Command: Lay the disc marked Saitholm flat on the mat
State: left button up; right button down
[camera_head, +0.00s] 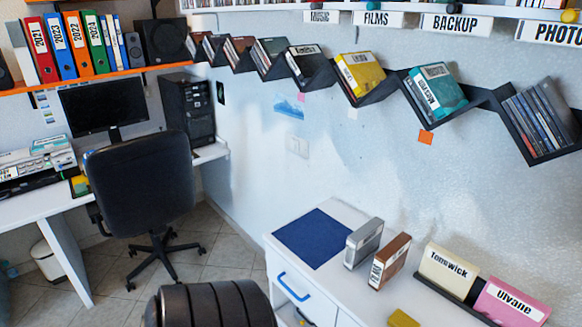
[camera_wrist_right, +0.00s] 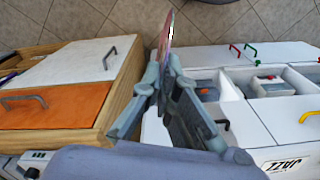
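The blue mat (camera_head: 312,238) lies flat on the white cabinet top, with nothing on it. In the right wrist view my right gripper (camera_wrist_right: 160,78) is closed on a thin disc (camera_wrist_right: 165,36), seen almost edge-on, with a pinkish edge showing beyond the fingertips. Its marking cannot be read, so I cannot tell whether it is Saitholm. No label in the head view clearly reads Saitholm. Neither gripper shows in the head view, and my left gripper shows in no view.
A grey case (camera_head: 364,243) and a brown case (camera_head: 390,260) stand right of the mat. Cream Tenswick (camera_head: 447,270) and pink Ulvane (camera_head: 508,303) cases stand further right. A zigzag wall shelf (camera_head: 482,97) holds cases above. An office chair (camera_head: 140,185) stands left. In the wrist view, cabinets flank the gripper.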

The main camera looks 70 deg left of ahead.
aim_at(310, 241)
jog(key=j, duration=1.3)
jog(key=k+j, duration=0.1)
jog(key=j, duration=1.2)
